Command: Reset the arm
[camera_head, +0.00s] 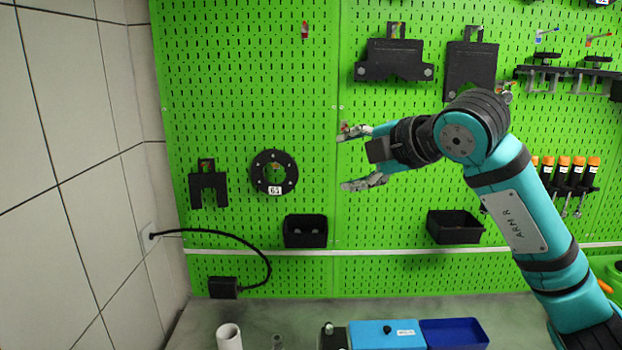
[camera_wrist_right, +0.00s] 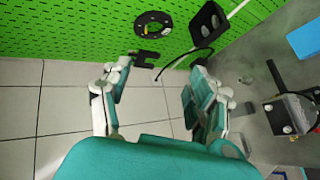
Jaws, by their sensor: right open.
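My right arm (camera_head: 515,207) comes in from the lower right in the head view, teal with black joints, and bends to the left at the top. My right gripper (camera_head: 358,160) is open and empty in front of the green pegboard, its two fingers apart and pointing left. In the right wrist view, the fingers of my right gripper (camera_wrist_right: 160,103) are spread, with nothing between them but white tiled wall behind. My left gripper is not in view.
The green pegboard (camera_head: 250,100) carries a black ring (camera_head: 273,172), black brackets (camera_head: 389,58) and black bins (camera_head: 305,231). Blue trays (camera_head: 455,333) and a white cylinder (camera_head: 229,337) stand on the bench (camera_head: 290,312) below. A tiled wall (camera_head: 75,150) is at left.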

